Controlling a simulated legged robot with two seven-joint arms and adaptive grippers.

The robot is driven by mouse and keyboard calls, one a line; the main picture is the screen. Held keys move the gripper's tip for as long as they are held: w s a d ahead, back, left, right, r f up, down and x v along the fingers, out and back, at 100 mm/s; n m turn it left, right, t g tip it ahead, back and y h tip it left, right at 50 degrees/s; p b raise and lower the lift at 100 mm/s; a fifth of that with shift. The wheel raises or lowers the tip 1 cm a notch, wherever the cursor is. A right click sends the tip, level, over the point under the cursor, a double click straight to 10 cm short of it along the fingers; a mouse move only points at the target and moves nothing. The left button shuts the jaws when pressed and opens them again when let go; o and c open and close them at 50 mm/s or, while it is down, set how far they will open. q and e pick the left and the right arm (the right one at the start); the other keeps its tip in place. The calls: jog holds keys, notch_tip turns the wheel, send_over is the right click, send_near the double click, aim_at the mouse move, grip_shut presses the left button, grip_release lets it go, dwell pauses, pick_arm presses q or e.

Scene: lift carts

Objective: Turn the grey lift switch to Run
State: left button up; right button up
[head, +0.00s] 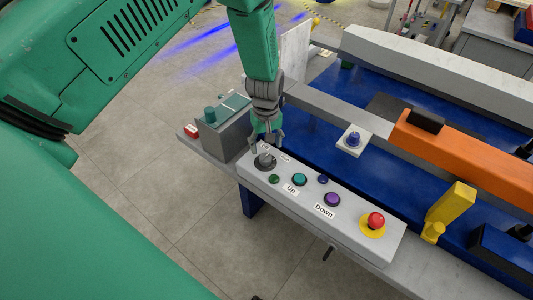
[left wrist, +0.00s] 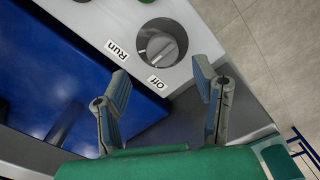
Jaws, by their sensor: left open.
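The grey lift switch (head: 265,161) is a round knob at the left end of the pale control panel (head: 347,233). In the left wrist view the switch (left wrist: 160,48) sits near labels reading Run (left wrist: 118,50) and Off (left wrist: 156,83). I cannot tell for sure which label its raised grip points to. My left gripper (head: 266,139) is above the panel's left end, close to the switch. In the left wrist view the gripper (left wrist: 161,76) has its fingers spread and nothing between them; the switch shows just beyond the tips. My right gripper is not in view.
The panel also carries a green Up button (head: 300,179), a purple Down button (head: 332,199) and a red emergency button (head: 376,220). A grey box (head: 220,133) stands left of the panel. An orange bar (head: 455,150) and a yellow block (head: 452,204) lie to the right.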

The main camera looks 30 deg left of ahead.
aim_at(265, 156)
pick_arm(q)
notch_tip(265, 156, up, 6)
jog(key=shift+a, duration=0.1)
jog(key=shift+m, duration=0.3)
notch_tip(265, 156, down, 12)
jog(key=b, duration=1.7)
jog(key=shift+s+r+b, duration=0.1)
jog(key=shift+s+b, duration=0.05)
jog(key=shift+b, duration=0.2)
jog(key=c, duration=1.1)
